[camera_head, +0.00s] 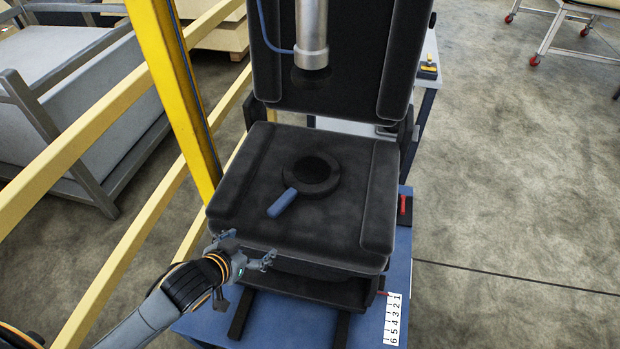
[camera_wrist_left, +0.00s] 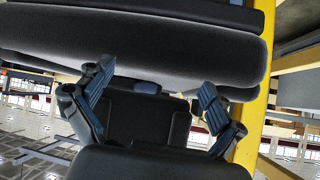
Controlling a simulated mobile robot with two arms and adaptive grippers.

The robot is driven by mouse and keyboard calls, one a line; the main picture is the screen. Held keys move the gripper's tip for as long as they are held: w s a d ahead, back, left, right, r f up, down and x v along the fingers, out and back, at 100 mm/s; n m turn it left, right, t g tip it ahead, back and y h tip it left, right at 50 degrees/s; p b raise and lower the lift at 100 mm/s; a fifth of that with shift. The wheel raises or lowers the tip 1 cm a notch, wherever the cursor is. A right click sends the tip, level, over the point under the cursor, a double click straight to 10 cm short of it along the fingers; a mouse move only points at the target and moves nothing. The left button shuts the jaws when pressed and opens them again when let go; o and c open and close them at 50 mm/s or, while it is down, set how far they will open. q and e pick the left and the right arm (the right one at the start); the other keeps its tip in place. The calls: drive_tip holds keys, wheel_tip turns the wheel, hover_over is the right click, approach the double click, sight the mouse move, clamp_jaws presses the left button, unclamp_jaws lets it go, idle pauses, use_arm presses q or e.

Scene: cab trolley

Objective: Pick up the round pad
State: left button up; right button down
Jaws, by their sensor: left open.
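The round pad (camera_head: 331,187) is a dark disc with a black centre and a blue handle (camera_head: 283,202). It lies flat on the black seat cushion (camera_head: 250,180), its handle pointing toward the front left. In the left wrist view a small blue patch, likely the handle (camera_wrist_left: 147,87), shows between the fingers. My left gripper (camera_head: 247,249) is at the seat's front left edge, in front of the handle and apart from it. Its two fingers are spread and empty, also in the left wrist view (camera_wrist_left: 157,77). My right gripper is not in view.
The seat's backrest (camera_head: 385,60) rises behind, with a grey cylinder (camera_head: 312,35) hanging over the seat. A yellow post (camera_head: 178,90) and yellow rails (camera_head: 110,110) stand left. The seat rests on a blue trolley (camera_head: 400,260) with a numbered white strip (camera_head: 393,318).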

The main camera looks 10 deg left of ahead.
sight(286, 196)
use_arm(q)
drive_tip(key=w+r+h, duration=0.1)
drive_tip(key=r, duration=0.1)
drive_tip(key=w+r+m+t, duration=0.1)
drive_tip(key=r, duration=0.1)
drive_tip(key=w+r+t+h, duration=0.1)
drive_tip(key=shift+w+d+r+h, duration=0.1)
drive_tip(key=shift+w+r+h, duration=0.2)
drive_tip(key=shift+r, duration=0.1)
drive_tip(key=shift+w+r+m+h, duration=0.15)
drive_tip(key=shift+w+m+h, duration=0.1)
drive_tip(key=shift+m+h, duration=0.05)
drive_tip(key=shift+w, duration=0.25)
drive_tip(key=x, duration=0.7)
drive_tip(key=shift+w+r, duration=0.15)
drive_tip(key=shift+p+x, duration=0.3)
drive_tip(key=shift+x, duration=0.5)
drive_tip(key=x, duration=0.4)
drive_tip(key=shift+d+f, duration=0.2)
drive_tip(key=shift+f, duration=0.25)
drive_tip(key=shift+r, duration=0.1)
clamp_jaws()
drive_tip(key=shift+r, duration=0.15)
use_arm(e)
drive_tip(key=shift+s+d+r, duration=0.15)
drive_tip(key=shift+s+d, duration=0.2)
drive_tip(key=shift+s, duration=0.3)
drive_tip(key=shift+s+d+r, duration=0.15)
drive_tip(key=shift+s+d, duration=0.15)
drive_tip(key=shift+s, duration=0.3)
